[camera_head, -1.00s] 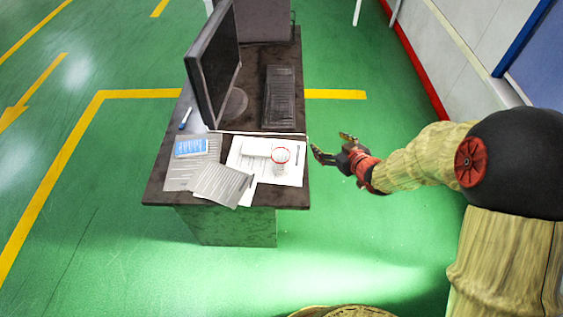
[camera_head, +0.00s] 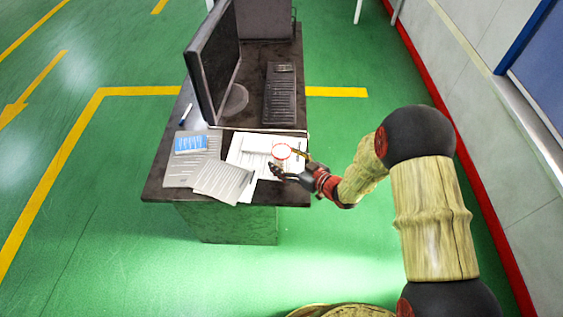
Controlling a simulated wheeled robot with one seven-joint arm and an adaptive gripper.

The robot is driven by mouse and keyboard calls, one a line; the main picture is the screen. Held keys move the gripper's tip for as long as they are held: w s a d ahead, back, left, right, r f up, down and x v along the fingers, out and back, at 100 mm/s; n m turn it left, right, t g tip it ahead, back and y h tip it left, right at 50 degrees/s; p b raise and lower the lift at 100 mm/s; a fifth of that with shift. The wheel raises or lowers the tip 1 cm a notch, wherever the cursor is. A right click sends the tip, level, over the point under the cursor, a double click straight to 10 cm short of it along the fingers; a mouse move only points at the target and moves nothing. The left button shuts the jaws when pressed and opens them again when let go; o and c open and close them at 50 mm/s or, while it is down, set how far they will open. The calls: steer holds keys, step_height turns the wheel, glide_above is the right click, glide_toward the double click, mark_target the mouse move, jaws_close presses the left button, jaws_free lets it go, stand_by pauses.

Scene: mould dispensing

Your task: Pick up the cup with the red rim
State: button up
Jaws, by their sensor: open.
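The cup with the red rim (camera_head: 281,152) stands upright on the papers near the right front part of the desk. My gripper (camera_head: 281,162) is open at the cup, coming in from the right. One finger shows to the right of the cup and the other in front of it. The cup appears between the fingers, but I cannot tell whether they touch it.
Green floor lies open around the desk. A wall (camera_head: 500,120) stands at the right.

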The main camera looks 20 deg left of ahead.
steer(key=shift+x, duration=1.05)
steer(key=shift+c, duration=0.4)
steer(key=c, duration=1)
